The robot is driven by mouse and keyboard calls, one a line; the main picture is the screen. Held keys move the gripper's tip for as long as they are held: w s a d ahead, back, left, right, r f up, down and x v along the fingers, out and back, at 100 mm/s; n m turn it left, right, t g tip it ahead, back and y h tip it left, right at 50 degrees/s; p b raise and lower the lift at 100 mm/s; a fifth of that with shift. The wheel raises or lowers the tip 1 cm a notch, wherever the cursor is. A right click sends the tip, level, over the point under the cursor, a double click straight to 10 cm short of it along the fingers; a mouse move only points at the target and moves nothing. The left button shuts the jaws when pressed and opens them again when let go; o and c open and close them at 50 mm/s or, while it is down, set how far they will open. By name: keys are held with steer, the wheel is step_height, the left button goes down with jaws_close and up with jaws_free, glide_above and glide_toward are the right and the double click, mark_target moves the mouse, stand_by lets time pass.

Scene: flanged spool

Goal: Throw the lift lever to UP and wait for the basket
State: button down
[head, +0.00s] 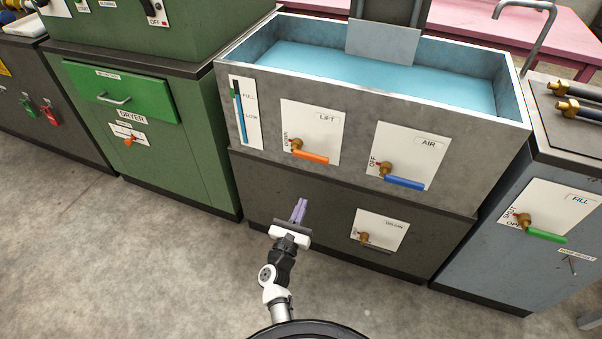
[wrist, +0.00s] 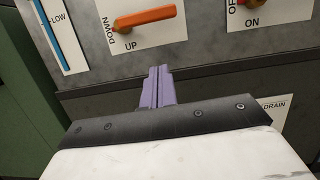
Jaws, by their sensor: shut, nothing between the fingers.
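The lift lever (head: 311,157) has an orange handle on a brass pivot, on a white plate marked LIFT on the tank's front. Its handle points right, with DOWN lettered left of the pivot. The wrist view shows the lever (wrist: 148,18) near the top, with UP lettered below it. My gripper (head: 299,208) has purple fingers, shut and empty, below the lever and apart from it. The fingers also show in the wrist view (wrist: 158,85). A grey panel (head: 384,42) stands at the tank's back; I cannot make out a basket.
The tank (head: 225,62) holds blue liquid. The blue-handled AIR lever (head: 404,183) is right of the lift lever, and the DRAIN valve (head: 366,239) is lower. A green dryer cabinet (head: 195,140) stands left, a FILL cabinet (head: 490,225) right. The concrete floor (head: 150,270) in front is clear.

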steer(key=shift+s+d+f+m, duration=0.15)
steer(key=shift+d+f+m, duration=0.15)
steer(key=shift+f, duration=0.2)
steer(key=w+d+r+p, duration=0.3)
steer(key=w+r+p, duration=0.2)
steer(key=w, duration=0.4)
steer(key=shift+w+r, duration=0.15)
steer(key=shift+r, duration=0.6)
